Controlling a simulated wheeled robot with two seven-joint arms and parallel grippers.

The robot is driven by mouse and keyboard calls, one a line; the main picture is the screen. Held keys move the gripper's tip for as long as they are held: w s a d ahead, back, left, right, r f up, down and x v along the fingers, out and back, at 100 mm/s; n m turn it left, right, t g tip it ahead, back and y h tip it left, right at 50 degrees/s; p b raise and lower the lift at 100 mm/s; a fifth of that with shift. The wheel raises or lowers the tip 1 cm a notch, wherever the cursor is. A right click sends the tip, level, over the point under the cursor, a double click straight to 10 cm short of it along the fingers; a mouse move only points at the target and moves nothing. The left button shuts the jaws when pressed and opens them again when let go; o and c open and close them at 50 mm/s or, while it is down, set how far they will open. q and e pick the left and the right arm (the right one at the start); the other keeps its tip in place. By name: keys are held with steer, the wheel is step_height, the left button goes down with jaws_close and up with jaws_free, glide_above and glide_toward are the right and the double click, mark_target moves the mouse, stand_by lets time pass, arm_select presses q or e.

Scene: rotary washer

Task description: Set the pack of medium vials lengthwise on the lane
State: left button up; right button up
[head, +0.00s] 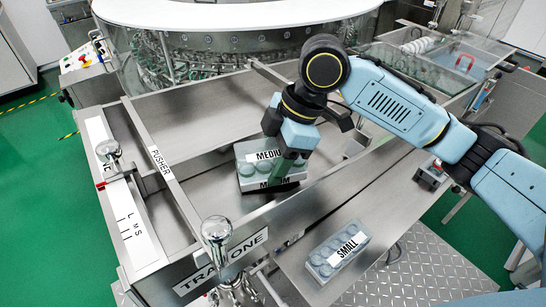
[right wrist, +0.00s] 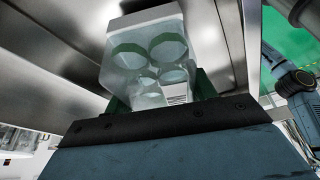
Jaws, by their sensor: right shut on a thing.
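The pack of medium vials (head: 252,172) is a clear block of vials with MEDIUM labels, in the middle of the head view. My right gripper (head: 285,168) is shut on it from above and the right. In the right wrist view the pack (right wrist: 148,55) shows close up between the green fingers (right wrist: 160,95), with the round vial ends visible. The lane (head: 205,150) is the metal channel running beside and under the pack. I cannot tell whether the pack touches its floor. My left gripper is not in view.
A pack labelled SMALL (head: 338,250) lies on the front right metal shelf (head: 385,215). The PUSHER bar (head: 160,165) crosses the channel's left end. A knobbed handle (head: 216,230) stands by the TRANSZONE-like label (head: 222,262). The round washer (head: 215,50) is behind.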

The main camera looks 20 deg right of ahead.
steer(key=shift+f, duration=0.1)
stand_by(0.4)
steer(key=o, duration=1.3)
steer(key=shift+c, duration=0.2)
steer(key=v, duration=1.3)
steer(key=shift+p, duration=0.3)
